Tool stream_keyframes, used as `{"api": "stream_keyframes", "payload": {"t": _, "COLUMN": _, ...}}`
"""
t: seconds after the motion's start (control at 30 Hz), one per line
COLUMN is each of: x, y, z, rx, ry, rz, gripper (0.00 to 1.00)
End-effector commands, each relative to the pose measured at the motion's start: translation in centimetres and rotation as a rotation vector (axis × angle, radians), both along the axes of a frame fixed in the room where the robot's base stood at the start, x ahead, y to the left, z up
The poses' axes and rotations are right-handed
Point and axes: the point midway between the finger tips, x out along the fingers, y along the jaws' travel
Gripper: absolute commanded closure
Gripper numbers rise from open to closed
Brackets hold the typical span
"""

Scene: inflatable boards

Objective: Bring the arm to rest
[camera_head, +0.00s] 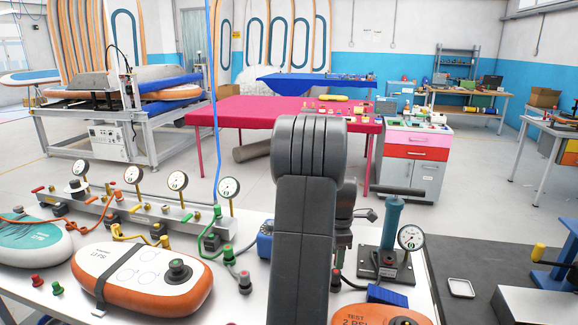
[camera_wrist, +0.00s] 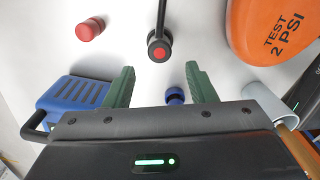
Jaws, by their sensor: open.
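My gripper (camera_wrist: 160,76) shows in the wrist view with its two green fingers spread apart. Nothing is held between them. A small blue cap (camera_wrist: 174,96) shows in the gap between the fingers, apart from both; its exact depth below them is hard to tell. My dark grey arm (camera_head: 305,200) stands raised in the middle of the head view, over the white workbench (camera_head: 240,300). It hides the middle of the bench, and my fingers cannot be made out there.
In the wrist view, a red cap (camera_wrist: 90,29), a black fitting with a red button (camera_wrist: 159,48), a blue case (camera_wrist: 75,97) and an orange board (camera_wrist: 270,40) surround my gripper. In the head view, gauges, a pump (camera_head: 390,235) and an orange-rimmed board (camera_head: 145,277) crowd the bench.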

Motion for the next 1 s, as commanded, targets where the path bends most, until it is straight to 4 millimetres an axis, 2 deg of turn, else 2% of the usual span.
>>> {"api": "stream_keyframes", "payload": {"t": 0.3, "x": -0.1, "y": 0.0, "z": -6.4, "rx": 0.001, "ry": 0.005, "rz": 0.0, "gripper": 0.49}}
{"api": "stream_keyframes", "payload": {"t": 0.4, "x": 0.0, "y": 0.0, "z": -7.9, "rx": 0.0, "ry": -0.001, "rz": 0.0, "gripper": 0.49}}
{"api": "stream_keyframes", "payload": {"t": 0.43, "x": 0.1, "y": 0.0, "z": -6.8, "rx": -0.001, "ry": -0.005, "rz": 0.0, "gripper": 0.49}}
{"api": "stream_keyframes", "payload": {"t": 0.63, "x": 0.1, "y": 0.0, "z": -4.6, "rx": -0.001, "ry": -0.004, "rz": 0.0, "gripper": 0.49}}
{"api": "stream_keyframes", "payload": {"t": 1.0, "x": 0.0, "y": 0.0, "z": -3.9, "rx": 0.0, "ry": -0.001, "rz": 0.0, "gripper": 0.49}}
